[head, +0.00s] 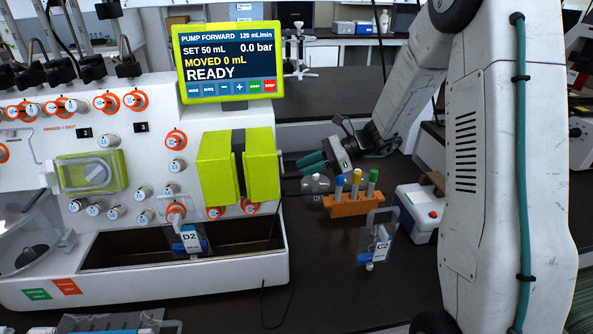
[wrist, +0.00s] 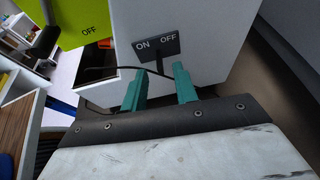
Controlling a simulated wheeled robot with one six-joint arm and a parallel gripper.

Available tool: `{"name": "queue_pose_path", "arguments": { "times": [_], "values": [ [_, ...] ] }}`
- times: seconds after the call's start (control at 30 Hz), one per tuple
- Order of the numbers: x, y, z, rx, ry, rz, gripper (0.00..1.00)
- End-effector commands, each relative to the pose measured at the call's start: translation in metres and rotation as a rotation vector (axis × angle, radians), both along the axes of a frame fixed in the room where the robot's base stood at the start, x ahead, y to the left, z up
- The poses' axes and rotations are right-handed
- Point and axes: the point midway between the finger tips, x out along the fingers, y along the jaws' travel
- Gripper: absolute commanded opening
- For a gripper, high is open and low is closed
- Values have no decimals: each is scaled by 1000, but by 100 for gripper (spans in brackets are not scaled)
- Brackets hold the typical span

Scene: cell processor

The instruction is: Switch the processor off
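The processor (head: 140,90) is a white machine with orange-ringed knobs and a lit screen (head: 228,62) reading READY. In the wrist view, its white side wall (wrist: 200,20) carries a dark switch plate (wrist: 170,47) marked ON at left and OFF at right. A thin dark lever (wrist: 159,66) stands out from the plate; I cannot tell which side it is set to. My gripper (wrist: 158,82) is open, with its teal fingers apart, one on each side of the lever's line. No contact is visible. In the head view, my gripper (head: 308,162) is beside the processor's right side; the switch is hidden there.
A yellow-green block (head: 262,165) juts from the processor's front. An orange rack (head: 352,204) with capped tubes, a clear bottle (head: 315,185), a bag marked C2 (head: 381,243) and a white-blue box (head: 420,208) stand on the dark bench near my gripper.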

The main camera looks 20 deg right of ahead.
Motion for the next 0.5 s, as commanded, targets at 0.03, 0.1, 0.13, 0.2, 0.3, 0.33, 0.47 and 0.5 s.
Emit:
{"name": "queue_pose_path", "arguments": {
  "times": [0.03, 0.1, 0.13, 0.2, 0.3, 0.33, 0.47, 0.5],
  "values": [
    [1, 9, -4, 0, 2, 5, 29],
    [3, 17, -7, 0, 1, 3, 29],
    [4, 19, -8, 0, 1, 3, 29],
    [5, 25, -10, -1, 0, 4, 29],
    [6, 28, -12, -1, -1, 2, 29],
    [7, 29, -12, -1, 0, 1, 29],
    [7, 29, -12, -1, -1, 2, 29],
    [7, 29, -12, -1, -1, 2, 29]
  ]
}}
